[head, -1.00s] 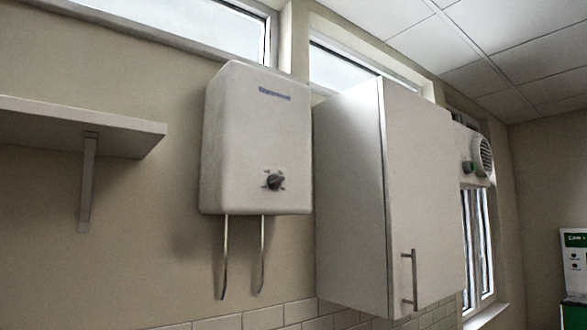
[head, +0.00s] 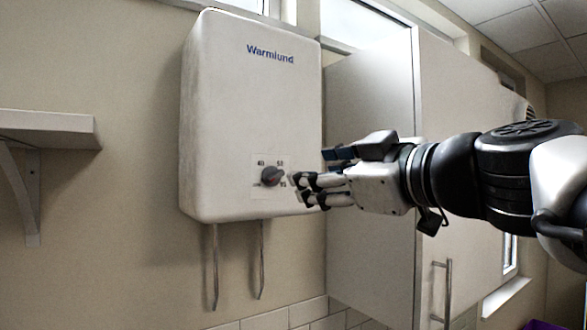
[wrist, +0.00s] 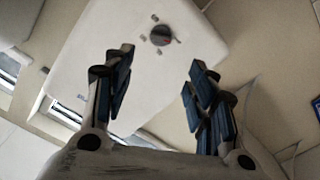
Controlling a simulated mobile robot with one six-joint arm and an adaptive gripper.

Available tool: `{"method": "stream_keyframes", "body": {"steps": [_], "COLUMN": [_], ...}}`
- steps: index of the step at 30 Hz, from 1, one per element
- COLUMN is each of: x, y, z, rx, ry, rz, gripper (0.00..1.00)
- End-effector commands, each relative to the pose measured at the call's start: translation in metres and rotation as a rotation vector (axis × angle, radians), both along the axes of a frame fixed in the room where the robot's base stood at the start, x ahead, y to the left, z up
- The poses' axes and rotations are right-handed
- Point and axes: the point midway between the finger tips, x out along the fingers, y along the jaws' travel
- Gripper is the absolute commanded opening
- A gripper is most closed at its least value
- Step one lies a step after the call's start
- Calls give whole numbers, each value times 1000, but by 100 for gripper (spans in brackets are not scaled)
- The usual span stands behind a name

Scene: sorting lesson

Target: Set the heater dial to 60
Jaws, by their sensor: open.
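The heater (head: 250,110) is a white wall box marked "Warmlund". Its dark dial (head: 271,176) sits low on the front, with small printed marks around it, of which "40" can be read at upper left; the others are too small to read surely. My gripper (head: 302,190) is just to the right of the dial in the head view, apart from it. In the wrist view the dial (wrist: 161,35) lies beyond and between the two open fingers (wrist: 155,80), with a red mark on its face. Nothing is between the fingers.
A white cupboard (head: 370,150) with a bar handle (head: 447,290) hangs right of the heater, behind my arm. A shelf (head: 45,130) is on the wall at left. Two pipes (head: 214,270) run down below the heater.

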Motion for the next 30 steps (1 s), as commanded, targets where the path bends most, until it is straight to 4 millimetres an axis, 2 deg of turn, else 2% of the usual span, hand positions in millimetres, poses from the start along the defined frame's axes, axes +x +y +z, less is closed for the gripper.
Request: {"method": "stream_keyframes", "body": {"steps": [1,9,15,21,30], "x": [10,59,88,101,104], "y": [9,42,60,69,70], "z": [2,2,1,1,0], "rx": [-1,0,0,0,0], "ry": [4,6,4,2,2], "rz": [7,4,2,0,-1], "gripper": [52,52,52,52,52]}}
